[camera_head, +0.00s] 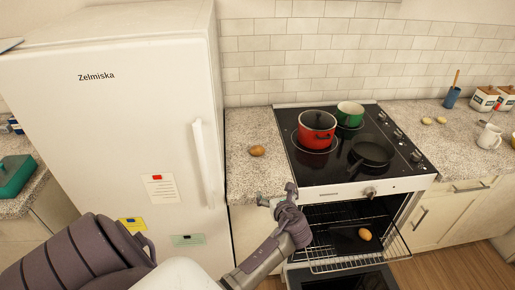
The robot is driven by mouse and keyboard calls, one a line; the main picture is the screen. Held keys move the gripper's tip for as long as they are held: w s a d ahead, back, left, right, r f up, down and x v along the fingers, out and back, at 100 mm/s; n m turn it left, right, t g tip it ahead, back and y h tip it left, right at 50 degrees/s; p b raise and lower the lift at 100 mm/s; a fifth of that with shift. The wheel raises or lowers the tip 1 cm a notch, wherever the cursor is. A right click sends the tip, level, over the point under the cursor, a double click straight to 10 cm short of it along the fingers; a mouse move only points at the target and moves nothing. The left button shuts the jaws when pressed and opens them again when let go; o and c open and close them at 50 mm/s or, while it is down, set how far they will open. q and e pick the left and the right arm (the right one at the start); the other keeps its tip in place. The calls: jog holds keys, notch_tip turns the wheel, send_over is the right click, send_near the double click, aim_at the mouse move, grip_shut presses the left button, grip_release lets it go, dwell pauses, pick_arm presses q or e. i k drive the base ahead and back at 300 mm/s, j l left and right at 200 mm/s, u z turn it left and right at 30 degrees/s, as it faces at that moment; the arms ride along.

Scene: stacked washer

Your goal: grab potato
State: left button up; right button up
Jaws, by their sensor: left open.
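A brown potato (257,151) lies on the speckled counter (245,127) between the fridge and the stove. A second potato-like item (365,234) lies on a dark tray (345,241) inside the open oven. My left gripper (276,195) is open and empty. In the picture it is below and a little right of the counter potato, near the counter's front edge, and apart from it. My right gripper is not in view.
The oven (349,187) is open, its rack (350,262) pulled out. A red pot (317,129), green pot (350,114) and dark pan (371,151) stand on the cooktop. The fridge (120,120) bounds the left.

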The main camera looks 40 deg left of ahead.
aim_at(256, 150)
jog(key=i+j, duration=0.15)
jog(key=j, duration=0.2)
jog(key=i+j, duration=0.15)
jog(key=j, duration=0.2)
jog(key=i+j, duration=0.15)
jog(key=j, duration=0.2)
jog(key=i+j, duration=0.1)
jog(key=j, duration=0.25)
